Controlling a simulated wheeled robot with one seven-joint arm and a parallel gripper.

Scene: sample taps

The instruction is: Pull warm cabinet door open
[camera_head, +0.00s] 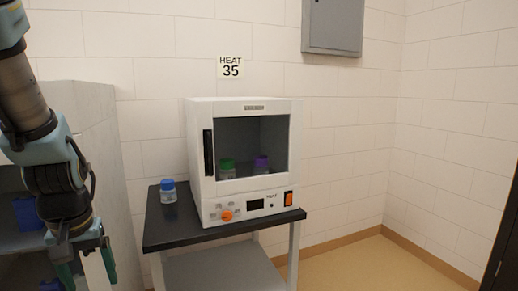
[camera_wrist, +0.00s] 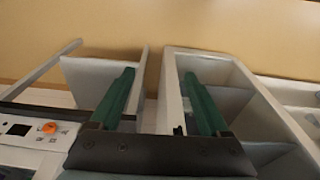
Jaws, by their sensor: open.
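The warm cabinet (camera_head: 198,150) is a white box on a dark-topped table, with a dark window in its front door. A black vertical handle (camera_head: 208,153) is on the left side of the door, and the door looks shut. Through the window I see a green-capped jar (camera_head: 227,168) and a purple-capped jar (camera_head: 261,165). My gripper (camera_head: 84,268) hangs at the lower left in the head view, well left of the cabinet and apart from it. In the wrist view my gripper (camera_wrist: 160,95) points down with its two green fingers apart and nothing between them.
A blue-capped jar (camera_head: 168,191) stands on the table (camera_head: 180,236), left of the cabinet. A grey shelf unit (camera_head: 95,110) stands at the left behind my arm. A "HEAT 35" sign (camera_head: 231,67) and a grey wall box (camera_head: 333,26) are above. Floor at the right is clear.

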